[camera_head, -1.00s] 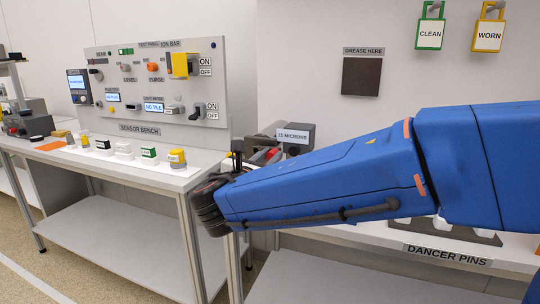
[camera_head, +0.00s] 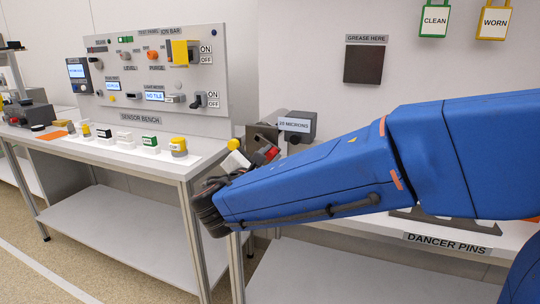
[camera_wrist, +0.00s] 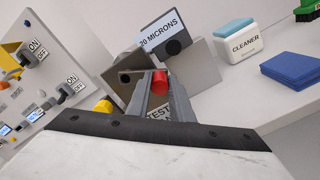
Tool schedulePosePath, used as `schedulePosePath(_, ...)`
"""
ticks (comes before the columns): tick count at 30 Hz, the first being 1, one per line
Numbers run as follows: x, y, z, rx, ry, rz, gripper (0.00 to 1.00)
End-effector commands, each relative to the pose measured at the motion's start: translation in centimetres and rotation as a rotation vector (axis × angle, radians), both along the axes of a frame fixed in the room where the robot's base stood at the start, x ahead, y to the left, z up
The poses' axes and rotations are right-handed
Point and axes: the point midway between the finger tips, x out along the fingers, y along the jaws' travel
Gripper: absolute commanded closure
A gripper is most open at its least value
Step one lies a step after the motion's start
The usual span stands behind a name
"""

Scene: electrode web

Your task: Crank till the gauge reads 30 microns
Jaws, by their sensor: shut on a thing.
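The gauge (camera_wrist: 165,32) is a dark box with a pale display that reads 20 MICRONS in the wrist view. It also shows in the head view (camera_head: 295,125), behind my arm. Below it is a grey metal block (camera_wrist: 118,77) with a thin dark crank arm (camera_wrist: 132,72). The crank's red handle (camera_wrist: 160,80) sits between the fingertips of my gripper (camera_wrist: 166,96), which is shut on it. In the head view my gripper (camera_head: 262,160) is mostly hidden by my blue arm, with a bit of red showing at its tip.
A yellow part (camera_wrist: 103,107) is close left of the gripper. A CLEANER block (camera_wrist: 242,42) and a blue pad (camera_wrist: 291,70) lie to the right. The sensor bench panel (camera_head: 160,75) with its switches stands to the left. A TEST label is partly hidden under the fingers.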

Motion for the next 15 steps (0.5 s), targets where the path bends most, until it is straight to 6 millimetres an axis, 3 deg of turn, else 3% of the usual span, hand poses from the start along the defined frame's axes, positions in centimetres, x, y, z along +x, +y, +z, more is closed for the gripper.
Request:
schedulePosePath(12, -0.02, -0.01, -0.13, 0.005, -0.001, -0.001, 1.00)
schedulePosePath(13, -0.02, -0.01, -0.13, 0.005, -0.001, -0.001, 0.73)
schedulePosePath(15, -0.02, -0.01, -0.12, 0.005, -0.001, -0.001, 0.61)
